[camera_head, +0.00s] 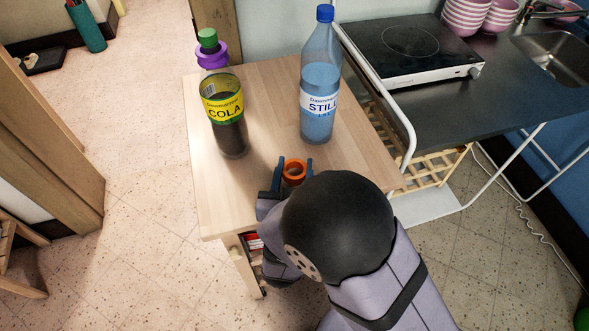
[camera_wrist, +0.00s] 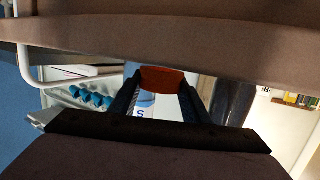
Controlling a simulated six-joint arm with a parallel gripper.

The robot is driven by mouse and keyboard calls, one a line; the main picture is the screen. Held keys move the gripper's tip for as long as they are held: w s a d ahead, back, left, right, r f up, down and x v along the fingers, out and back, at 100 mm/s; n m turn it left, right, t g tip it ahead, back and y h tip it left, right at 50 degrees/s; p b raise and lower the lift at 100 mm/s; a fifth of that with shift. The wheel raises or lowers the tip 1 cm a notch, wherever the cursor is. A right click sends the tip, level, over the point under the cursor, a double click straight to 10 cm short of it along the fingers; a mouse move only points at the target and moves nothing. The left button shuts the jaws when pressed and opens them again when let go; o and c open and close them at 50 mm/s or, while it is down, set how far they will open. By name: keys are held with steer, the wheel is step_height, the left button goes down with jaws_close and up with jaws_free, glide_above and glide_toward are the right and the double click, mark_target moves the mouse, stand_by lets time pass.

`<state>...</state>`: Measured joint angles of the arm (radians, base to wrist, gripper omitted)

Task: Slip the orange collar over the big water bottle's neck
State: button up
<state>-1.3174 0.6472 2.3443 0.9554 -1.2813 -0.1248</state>
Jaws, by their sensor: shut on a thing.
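The big water bottle (camera_head: 320,90), clear with a blue cap and a white STILL label, stands upright at the back right of the wooden table. My gripper (camera_head: 293,170) is shut on the orange collar (camera_head: 294,169), in front of the bottle and apart from it in the head view. In the wrist view the collar (camera_wrist: 163,78) sits between the fingertips (camera_wrist: 160,88). Part of the bottle's label (camera_wrist: 146,100) shows behind it there; the bottle's neck is hidden in that view.
A cola bottle (camera_head: 228,115) with a green cap and a purple collar around its neck stands at the table's left. The wooden table (camera_head: 215,195) is clear at its front left. A white rail (camera_head: 385,95) and a counter with a hob (camera_head: 410,45) border it on the right.

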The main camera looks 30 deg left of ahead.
step_height(320, 180, up, 9)
steer(key=w+d+r+m+h+p, duration=0.1)
steer(key=w+d+r+h+p, duration=0.1)
steer(key=w+d+r+p, duration=0.5)
steer(key=w+d+r+m+t+h+p, duration=0.1)
steer(key=w+r+m+p, duration=0.3)
steer(key=r, duration=0.7)
steer(key=w+d+r+n+h+p, duration=0.1)
steer(key=w+d+r+h+p, duration=0.1)
steer(key=w+d+r+p, duration=0.45)
steer(key=a+r+n+y+p, duration=0.2)
steer(key=a+r+p, duration=0.3)
steer(key=r, duration=0.5)
steer(key=s+a+f+n+g+y+b, duration=0.1)
steer(key=a+n+y, duration=0.3)
steer(key=a, duration=0.7)
steer(key=shift+s+a+f+n+g+y+b, duration=0.15)
steer(key=shift+s+f+n+g+y+b, duration=0.3)
steer(key=shift+g+y, duration=0.55)
steer(key=shift+s+f, duration=0.15)
steer(key=shift+f, duration=0.05)
